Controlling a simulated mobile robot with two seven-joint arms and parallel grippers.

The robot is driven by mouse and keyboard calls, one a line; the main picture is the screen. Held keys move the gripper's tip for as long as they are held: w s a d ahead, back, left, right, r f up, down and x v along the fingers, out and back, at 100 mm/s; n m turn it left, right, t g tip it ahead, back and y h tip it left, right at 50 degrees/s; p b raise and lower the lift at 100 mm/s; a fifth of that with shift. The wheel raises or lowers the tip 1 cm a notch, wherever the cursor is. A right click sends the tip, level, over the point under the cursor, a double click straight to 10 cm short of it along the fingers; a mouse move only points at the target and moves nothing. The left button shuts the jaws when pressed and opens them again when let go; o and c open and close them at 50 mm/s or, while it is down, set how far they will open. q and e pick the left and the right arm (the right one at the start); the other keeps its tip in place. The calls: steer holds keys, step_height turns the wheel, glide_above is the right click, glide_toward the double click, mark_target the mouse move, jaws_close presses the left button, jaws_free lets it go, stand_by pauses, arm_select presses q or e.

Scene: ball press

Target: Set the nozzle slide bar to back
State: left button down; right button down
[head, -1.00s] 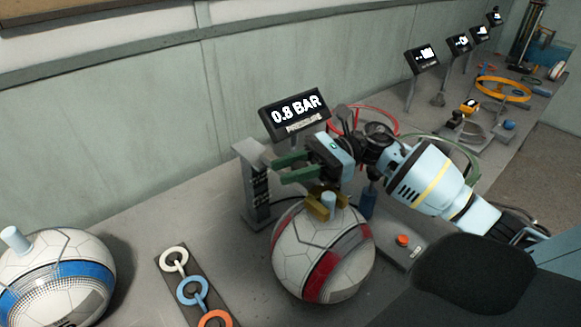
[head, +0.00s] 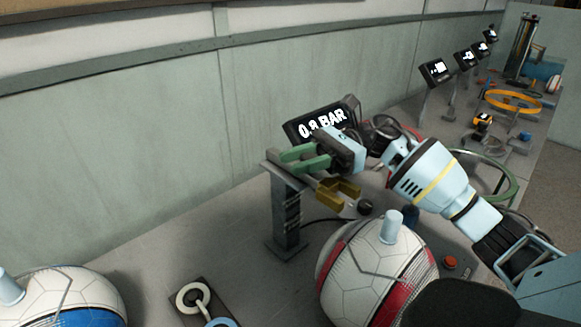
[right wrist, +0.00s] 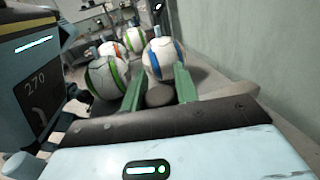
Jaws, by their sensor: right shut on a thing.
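My right gripper (head: 303,158) has green fingers, shut on the nozzle slide bar at the top of the grey post (head: 285,212). The held part is mostly hidden by the fingers; in the right wrist view a grey rounded piece (right wrist: 159,95) shows between them. A brass-coloured forked piece (head: 338,192) hangs just below the gripper. It is apart from the pale blue stem (head: 390,227) on top of the red and white ball (head: 372,272), to the stem's upper left. My left gripper is out of view.
A pressure display (head: 318,122) reading 0.8 BAR stands behind my gripper. A blue and white ball (head: 70,290) and a ring strip (head: 193,298) are at lower left. A red button (head: 450,262) is right of the ball. The bench left of the post is clear.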

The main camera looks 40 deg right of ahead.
mark_target(315, 154)
steer(key=shift+w+r, duration=0.1)
steer(key=shift+r, duration=0.05)
steer(key=c, duration=1.3)
jaws_free()
steer(key=shift+w, duration=0.1)
steer(key=shift+c, duration=0.2)
steer(key=shift+o, duration=1.4)
steer(key=shift+w, duration=0.15)
steer(key=shift+d, duration=0.4)
steer(key=d+b, duration=0.1)
steer(key=d, duration=0.2)
steer(key=s+d, duration=0.1)
steer(key=d, duration=0.2)
steer(key=shift+s+b, duration=0.2)
steer(key=shift+b, duration=0.15)
steer(key=shift+s+d, duration=0.1)
steer(key=shift+d, duration=0.35)
